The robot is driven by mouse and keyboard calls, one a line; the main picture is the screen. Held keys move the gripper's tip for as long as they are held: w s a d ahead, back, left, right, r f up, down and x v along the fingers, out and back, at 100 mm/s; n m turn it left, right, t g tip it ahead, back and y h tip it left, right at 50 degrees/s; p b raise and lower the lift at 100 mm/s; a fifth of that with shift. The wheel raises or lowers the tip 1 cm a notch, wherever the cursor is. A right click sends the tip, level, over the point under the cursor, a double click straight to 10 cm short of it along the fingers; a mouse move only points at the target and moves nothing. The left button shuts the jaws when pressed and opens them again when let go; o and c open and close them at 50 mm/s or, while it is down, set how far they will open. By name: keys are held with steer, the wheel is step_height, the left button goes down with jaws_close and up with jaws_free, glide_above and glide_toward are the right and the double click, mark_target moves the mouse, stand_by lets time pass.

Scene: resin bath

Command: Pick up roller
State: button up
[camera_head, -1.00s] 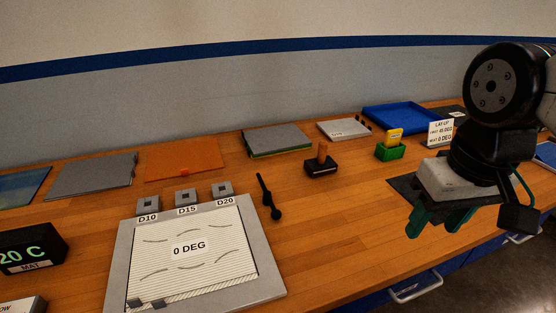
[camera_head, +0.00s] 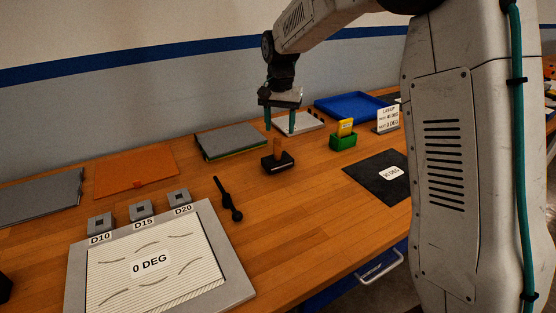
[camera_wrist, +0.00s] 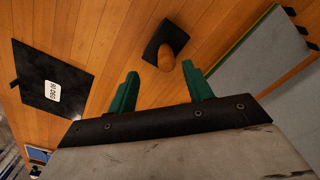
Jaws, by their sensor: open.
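The roller seems to be the piece with an upright wooden handle (camera_head: 277,149) in a small black block (camera_head: 277,165), standing on the bench; any roller part is not clear to see. In the wrist view, the handle (camera_wrist: 166,58) and black block (camera_wrist: 176,36) lie just beyond the fingertips. My gripper (camera_head: 280,128) has green fingers, spread apart and empty. It points down above the bench, near the handle and apart from it. The fingers also show in the wrist view (camera_wrist: 160,70).
A green holder with a yellow piece (camera_head: 344,136) stands right of the block. A black tool (camera_head: 229,200) lies to its left front. Grey sheets (camera_head: 231,140), a blue tray (camera_head: 350,106) and a black mat (camera_head: 370,178) lie around. Bare wood is in front of the block.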

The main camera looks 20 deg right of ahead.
mark_target(278, 147)
steer(key=f, duration=0.3)
steer(key=w+f, duration=0.1)
steer(key=f, duration=0.5)
steer(key=shift+w+a, duration=0.1)
steer(key=shift+w, duration=0.1)
jaws_close()
